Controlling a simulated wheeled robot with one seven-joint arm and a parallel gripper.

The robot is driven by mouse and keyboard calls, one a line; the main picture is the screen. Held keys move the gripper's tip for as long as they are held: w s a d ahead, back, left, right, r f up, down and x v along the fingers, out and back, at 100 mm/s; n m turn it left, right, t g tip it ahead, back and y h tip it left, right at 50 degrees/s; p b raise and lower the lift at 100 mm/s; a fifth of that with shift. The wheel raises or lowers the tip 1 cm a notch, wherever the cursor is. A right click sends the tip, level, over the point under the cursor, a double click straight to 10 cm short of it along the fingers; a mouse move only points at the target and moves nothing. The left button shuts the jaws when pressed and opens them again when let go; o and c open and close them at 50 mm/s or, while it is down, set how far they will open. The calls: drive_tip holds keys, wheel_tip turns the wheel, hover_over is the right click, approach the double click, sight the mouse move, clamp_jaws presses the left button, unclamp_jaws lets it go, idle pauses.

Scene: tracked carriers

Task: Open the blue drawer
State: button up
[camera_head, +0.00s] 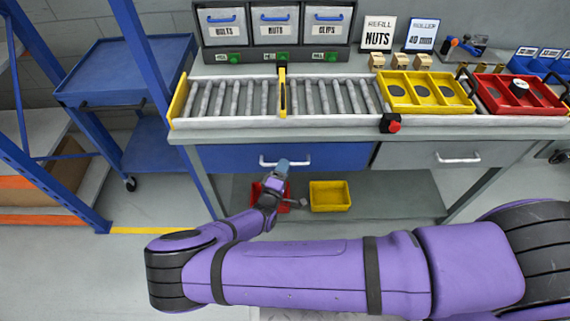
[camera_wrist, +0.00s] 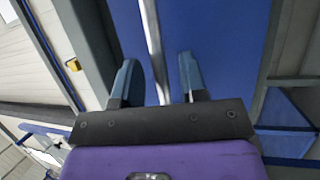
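The blue drawer (camera_head: 330,156) sits under the left part of the workbench and looks shut, with its front flush with the bench frame. Its pale bar handle (camera_head: 266,161) is partly hidden by my gripper (camera_head: 282,166), which is right in front of it. In the wrist view the blue drawer front (camera_wrist: 220,40) fills the middle. The handle (camera_wrist: 152,38) runs lengthwise between the two fingers of my gripper (camera_wrist: 157,62). The fingers are apart, with a gap on both sides of the handle. I cannot tell how deep the handle lies between them.
A grey drawer (camera_head: 425,156) is to the right. Below are a red bin (camera_head: 259,190), partly behind my arm, and a yellow bin (camera_head: 330,197). A roller track (camera_head: 235,122) and yellow (camera_head: 414,106) and red trays (camera_head: 550,109) are on the bench. A blue cart (camera_head: 125,68) stands left.

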drive_tip(key=shift+x, duration=0.8)
drive_tip(key=shift+c, duration=0.2)
clamp_jaws()
